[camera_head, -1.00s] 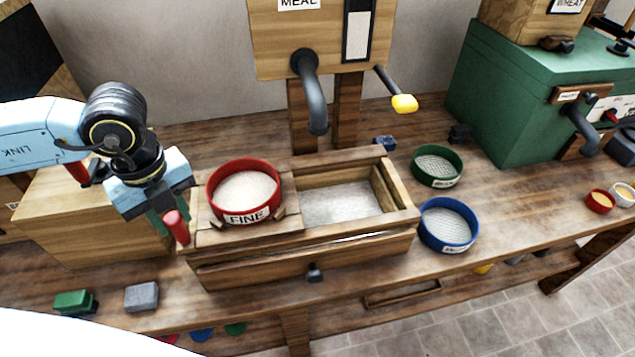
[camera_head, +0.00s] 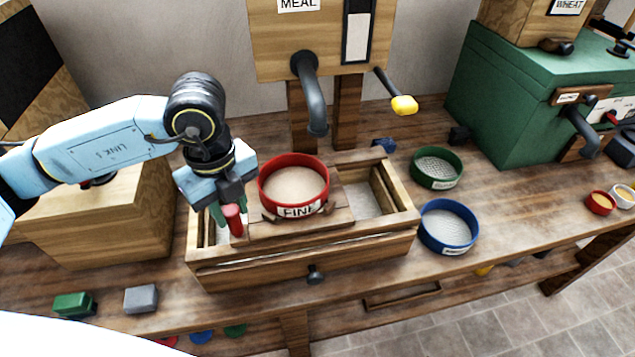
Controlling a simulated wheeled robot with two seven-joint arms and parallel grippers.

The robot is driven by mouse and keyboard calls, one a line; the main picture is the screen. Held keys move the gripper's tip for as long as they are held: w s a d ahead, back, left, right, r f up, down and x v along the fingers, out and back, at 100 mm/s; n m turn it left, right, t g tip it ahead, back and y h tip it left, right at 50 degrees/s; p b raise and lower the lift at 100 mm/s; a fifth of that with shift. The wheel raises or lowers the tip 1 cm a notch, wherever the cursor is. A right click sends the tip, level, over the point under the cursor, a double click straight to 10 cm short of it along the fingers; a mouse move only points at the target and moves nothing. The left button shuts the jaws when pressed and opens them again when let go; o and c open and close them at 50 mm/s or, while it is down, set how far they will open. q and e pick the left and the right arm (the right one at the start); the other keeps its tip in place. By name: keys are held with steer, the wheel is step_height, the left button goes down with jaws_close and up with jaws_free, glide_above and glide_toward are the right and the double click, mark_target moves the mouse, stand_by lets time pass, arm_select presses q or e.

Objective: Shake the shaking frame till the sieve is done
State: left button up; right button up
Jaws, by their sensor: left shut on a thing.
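The red sieve (camera_head: 293,186), labelled FINE and with pale meal in it, sits on the wooden shaking frame (camera_head: 258,229). The frame lies across the top of an open wooden box (camera_head: 402,222), near its middle. Pale meal shows in the box to the right of the frame. My left gripper (camera_head: 232,212) is shut on the frame's red handle (camera_head: 235,222) at the frame's left end. The gripper's fingers partly hide the handle. My right gripper is not in view.
A green sieve (camera_head: 437,167) and a blue sieve (camera_head: 448,226) stand right of the box. The meal cabinet's spout (camera_head: 314,100) hangs behind the box, with a yellow-ended crank (camera_head: 403,105). Green (camera_head: 74,304) and grey (camera_head: 141,299) blocks lie at the front left.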

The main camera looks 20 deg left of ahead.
arm_select(q)
steer(key=shift+s+a, duration=0.1)
steer(key=shift+a, duration=0.05)
steer(key=s+a+b, duration=0.1)
steer(key=a, duration=0.1)
steer(key=s+a+b, duration=0.1)
steer(key=s+a, duration=0.1)
steer(key=a, duration=0.1)
steer(key=s+a+b, duration=0.1)
steer(key=a, duration=0.1)
steer(key=shift+s+a+f+b, duration=0.15)
steer(key=shift+s+a+b, duration=0.1)
steer(key=shift+b, duration=0.1)
steer(key=shift+s+a, duration=0.25)
